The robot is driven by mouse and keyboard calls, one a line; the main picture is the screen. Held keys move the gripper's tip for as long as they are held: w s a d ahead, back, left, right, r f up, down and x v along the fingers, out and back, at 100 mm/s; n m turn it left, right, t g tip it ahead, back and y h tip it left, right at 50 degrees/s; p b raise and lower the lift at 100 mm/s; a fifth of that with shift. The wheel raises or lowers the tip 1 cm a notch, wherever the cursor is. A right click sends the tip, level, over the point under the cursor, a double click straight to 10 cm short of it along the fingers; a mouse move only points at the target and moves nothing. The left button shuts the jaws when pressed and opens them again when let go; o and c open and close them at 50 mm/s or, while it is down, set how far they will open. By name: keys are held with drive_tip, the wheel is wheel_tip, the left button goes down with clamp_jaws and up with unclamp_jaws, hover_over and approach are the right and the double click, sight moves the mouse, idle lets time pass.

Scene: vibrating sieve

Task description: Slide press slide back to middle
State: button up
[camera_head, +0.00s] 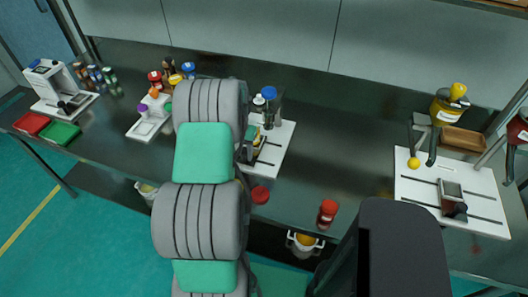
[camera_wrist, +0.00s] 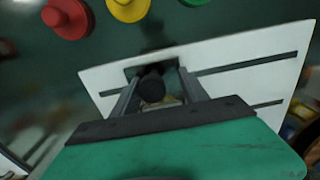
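The slide press, a white board (camera_head: 280,142) with dark parallel slots, stands on the bench at the middle, partly hidden by my arm. The same white board (camera_wrist: 235,65) fills much of the wrist view, its slots running to the right. A black round knob (camera_wrist: 152,88), seemingly part of the slide, lies at the board's left part. My gripper (camera_wrist: 158,76) has its two fingers on either side of the knob, with a visible gap at least on the right. It looks open; contact with the knob cannot be seen. In the head view the fingers are mostly hidden behind my arm.
A second white slotted board (camera_head: 420,190) with a grey and black block stands at the right. A blue-capped bottle (camera_head: 269,95) stands behind the middle board. Red-capped jars (camera_head: 327,212) stand near the front edge. Red (camera_wrist: 66,18) and yellow (camera_wrist: 128,8) round things lie near the gripper.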

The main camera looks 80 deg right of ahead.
drive_tip(key=shift+w+d+b, duration=0.15)
drive_tip(key=shift+w+b, duration=0.15)
drive_tip(key=shift+w, duration=1.25)
drive_tip(key=shift+w+d+b, duration=0.15)
drive_tip(key=shift+w+b, duration=0.15)
drive_tip(key=shift+w, duration=1.25)
drive_tip(key=shift+s, duration=0.1)
drive_tip(key=o, duration=1.1)
drive_tip(key=shift+r+p, duration=2.45)
drive_tip(key=shift+r, duration=2.05)
